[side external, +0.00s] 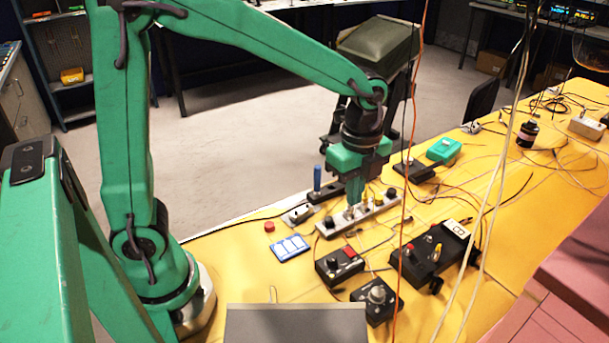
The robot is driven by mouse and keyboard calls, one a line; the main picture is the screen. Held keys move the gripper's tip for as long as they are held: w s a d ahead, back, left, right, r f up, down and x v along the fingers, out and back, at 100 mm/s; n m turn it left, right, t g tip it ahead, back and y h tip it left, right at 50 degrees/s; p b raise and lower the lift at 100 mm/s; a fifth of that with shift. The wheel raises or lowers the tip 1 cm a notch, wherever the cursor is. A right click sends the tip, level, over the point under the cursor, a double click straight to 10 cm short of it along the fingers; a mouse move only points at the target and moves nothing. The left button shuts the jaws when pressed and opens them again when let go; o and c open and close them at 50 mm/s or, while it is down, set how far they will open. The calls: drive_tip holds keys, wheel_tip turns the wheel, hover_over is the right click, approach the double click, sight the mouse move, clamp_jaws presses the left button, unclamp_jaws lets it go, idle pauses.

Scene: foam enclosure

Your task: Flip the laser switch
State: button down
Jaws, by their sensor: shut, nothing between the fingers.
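My gripper (351,208) points down, its fingers together and holding nothing. Its tips are at a long pale strip (377,211) with knobs and small metal parts on the yellow table. I cannot tell whether the tips touch the strip. No label marks the laser switch, so I cannot tell which control it is. A black box (339,266) with a red-marked top, a black box with a grey knob (377,299), and a larger black box with a small lever (433,254) stand in front of the strip.
A blue-and-white panel (289,248), a red button (269,227) and a blue-handled item (317,180) lie near the strip. Cables cross the yellow table (510,215), and several hang in front of the view. A teal box (443,150) stands behind. A grey block (295,322) fills the front edge.

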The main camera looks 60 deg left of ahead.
sight(349, 252)
wheel_tip(349, 252, down, 13)
drive_tip(key=shift+f, duration=0.15)
idle(0.5)
drive_tip(key=shift+s+a+f, duration=0.1)
drive_tip(key=shift+a+f, duration=0.35)
drive_tip(key=shift+f, duration=0.2)
drive_tip(key=shift+d, duration=0.1)
drive_tip(key=shift+d+r, duration=0.2)
drive_tip(key=shift+d, duration=0.65)
drive_tip(key=shift+r, duration=0.15)
